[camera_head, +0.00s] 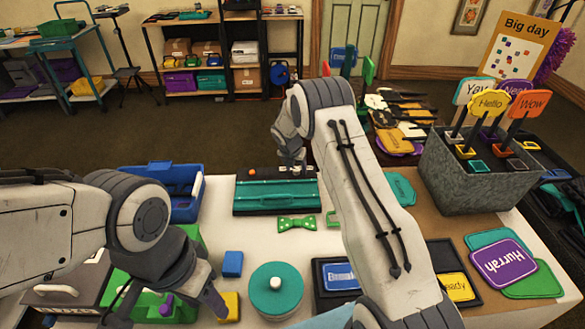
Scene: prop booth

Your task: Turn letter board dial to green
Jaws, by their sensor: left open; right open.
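A teal and black panel (276,196) lies on the white table at centre, with a small orange-red spot (251,172) on its dark back strip. It may be the letter board; no dial can be made out clearly. My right gripper (291,163) points down over the panel's back strip, right of the orange spot. Its fingers are small in the view, and contact cannot be told. My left gripper (168,306) is open at the lower left, above a green item with a purple knob, apart from the panel.
A blue bin (186,209) stands left of the panel, a green bow tie (297,224) in front. A round teal container (276,289) and blue block (232,263) are nearer. A grey sign box (480,180) stands right. A "Big day" board (516,65) stands behind.

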